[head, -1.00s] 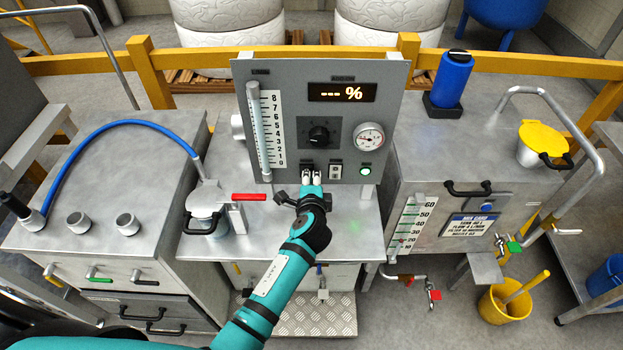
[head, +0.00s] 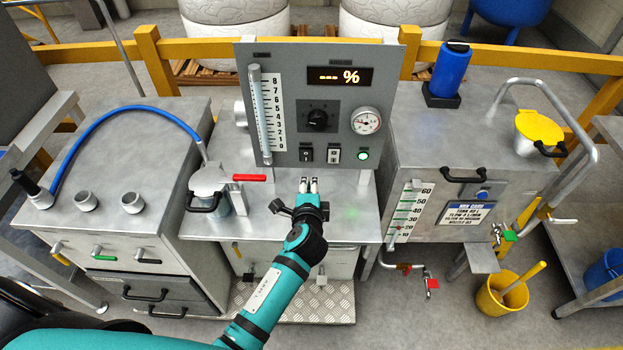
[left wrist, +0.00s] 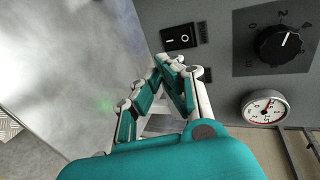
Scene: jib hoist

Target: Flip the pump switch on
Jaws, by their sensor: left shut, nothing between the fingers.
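The grey control panel (head: 328,100) stands upright on the metal cabinet. Low on it are a black rocker switch (head: 306,154) and a switch with a white surround (head: 334,154); their labels are too small to read. A green lamp (head: 363,155) glows to their right. My left gripper (head: 308,185) is shut and empty, below and in front of the black switch, apart from it. In the left wrist view the black rocker switch (left wrist: 180,38) shows I and O marks, just beyond the shut fingertips. The white-framed switch is hidden there. My right gripper is out of view.
The panel also carries a black knob (head: 317,119), a round gauge (head: 366,121) and a display (head: 340,77) reading dashes and %. A red-handled valve (head: 249,178) stands left of my gripper. The cabinet top right of my gripper is clear.

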